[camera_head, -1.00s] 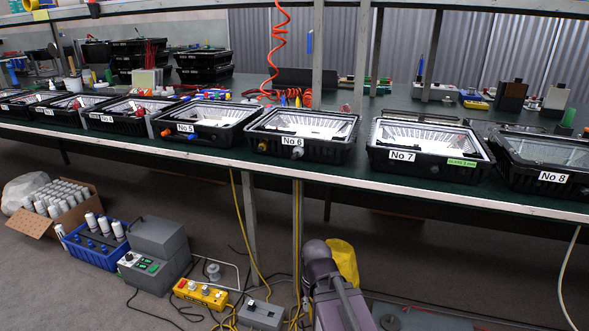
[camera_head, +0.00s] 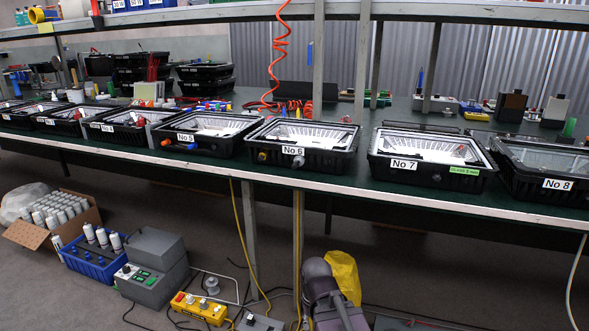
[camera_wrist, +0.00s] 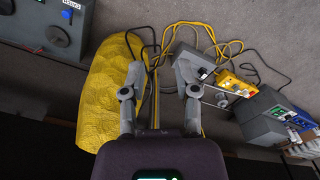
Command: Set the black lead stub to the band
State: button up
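I cannot pick out the black lead stub or the band in either view. Black floodlight housings stand in a row on the green bench, among them No 5 (camera_head: 213,133), No 6 (camera_head: 327,158), No 7 (camera_head: 401,178) and No 8 (camera_head: 525,187). No 6 has a brown and a grey fitting on its front face; No 5 has orange and blue ones. In the wrist view my gripper (camera_wrist: 159,68) is open and empty, its two fingers apart above the floor. Its fingertips are away from the housings.
A yellow crinkled cover (camera_wrist: 108,90) lies close beside my gripper. On the floor are a yellow switch box (camera_head: 200,308), a grey machine (camera_head: 155,265), a blue crate (camera_head: 92,262), a carton (camera_head: 30,236) and loose cables. Bench legs stand nearby. An orange coiled hose (camera_head: 275,50) hangs over the bench.

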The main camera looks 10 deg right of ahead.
jog(key=shift+o, duration=0.2)
jog(key=shift+o, duration=1.1)
jog(key=w+d+r+m+t+h+p, duration=0.25)
jog(key=w+r+h+p, duration=0.2)
jog(key=r, duration=0.35)
jog(key=w+d+r+m+t+h+p, duration=0.1)
jog(key=w+r+m+t+h+p, duration=0.1)
jog(key=w+r+t+h+p, duration=0.45)
jog(key=w+a+r+t+p, duration=0.1)
jog(key=a+r+t, duration=0.1)
jog(key=r, duration=0.4)
jog(key=w+a+r+n+t+y+p, duration=0.1)
jog(key=w+a+r+t+p, duration=0.1)
jog(key=a+r, duration=0.2)
jog(key=w+a+r+t+y+p, duration=0.1)
jog(key=w+a+r+t, duration=0.1)
jog(key=r, duration=0.7)
jog(key=shift+w+a+r+t+p, duration=0.15)
jog(key=shift+a+r+t+p, duration=0.2)
jog(key=shift+a, duration=0.4)
jog(key=shift+w+n, duration=0.1)
jog(key=shift+n, duration=0.15)
